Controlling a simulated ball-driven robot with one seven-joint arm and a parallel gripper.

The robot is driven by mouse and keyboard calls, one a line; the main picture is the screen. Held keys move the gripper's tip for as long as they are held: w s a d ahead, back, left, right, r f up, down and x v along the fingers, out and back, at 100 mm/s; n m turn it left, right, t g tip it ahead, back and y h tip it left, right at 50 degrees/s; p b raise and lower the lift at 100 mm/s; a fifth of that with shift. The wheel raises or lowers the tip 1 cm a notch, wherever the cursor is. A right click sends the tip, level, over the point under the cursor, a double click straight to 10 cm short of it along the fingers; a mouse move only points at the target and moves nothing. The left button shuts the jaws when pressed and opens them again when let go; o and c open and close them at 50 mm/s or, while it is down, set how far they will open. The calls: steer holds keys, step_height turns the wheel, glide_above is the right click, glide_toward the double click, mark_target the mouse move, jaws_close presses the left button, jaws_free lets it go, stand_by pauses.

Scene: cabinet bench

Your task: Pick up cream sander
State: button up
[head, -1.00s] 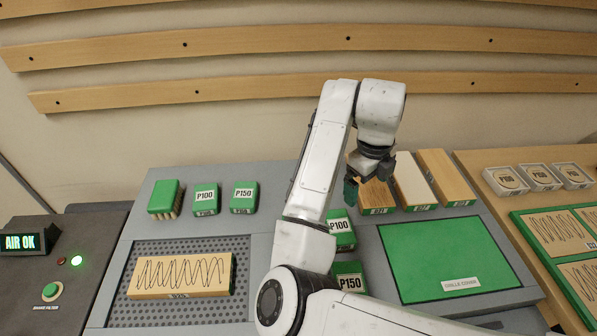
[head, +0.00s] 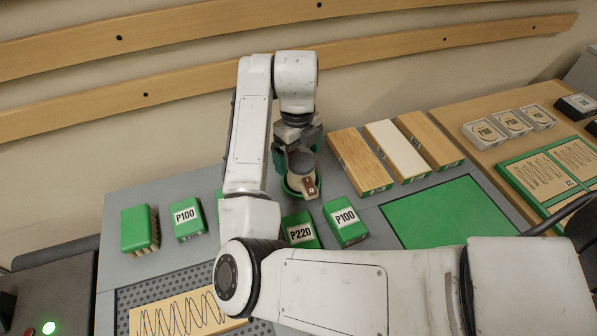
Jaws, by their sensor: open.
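A small round sander (head: 301,168) with a greyish-cream top and a brown, light-marked part at its front sits in a green ring-shaped base at the back middle of the bench. My gripper (head: 297,150) points down directly over it, with its open jaws close around its top. The jaws partly hide the sander, and I cannot tell whether they touch it.
Green-edged boards (head: 396,150) stand right of my gripper. A P220 box (head: 301,231) and a P100 box (head: 345,222) lie in front. A green brush block (head: 139,229) is at left. A green mat (head: 449,212) lies clear at right.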

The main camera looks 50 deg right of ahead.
steer(key=shift+s+f+p, duration=0.2)
steer(key=shift+f+p, duration=0.15)
steer(key=shift+f, duration=1.2)
steer(key=shift+s+f+p, duration=0.2)
steer(key=shift+f+p, duration=0.1)
steer(key=shift+f, duration=1.25)
steer(key=shift+r, duration=0.1)
steer(key=c, duration=1.6)
steer(key=shift+r+b, duration=0.35)
steer(key=shift+r, duration=0.3)
steer(key=s+a+r, duration=0.1)
steer(key=r, duration=0.1)
steer(key=s+a+r, duration=0.1)
steer(key=s+r, duration=0.1)
steer(key=r, duration=0.1)
steer(key=s+a+r, duration=0.1)
steer(key=r, duration=0.2)
steer(key=shift+s+r, duration=0.15)
steer(key=shift+s, duration=0.15)
steer(key=s+a+r+b, duration=0.1)
steer(key=s+a+r, duration=0.2)
steer(key=s, duration=0.4)
steer(key=shift+s+a+r, duration=0.15)
steer(key=shift+s+a, duration=0.1)
steer(key=shift+a, duration=0.25)
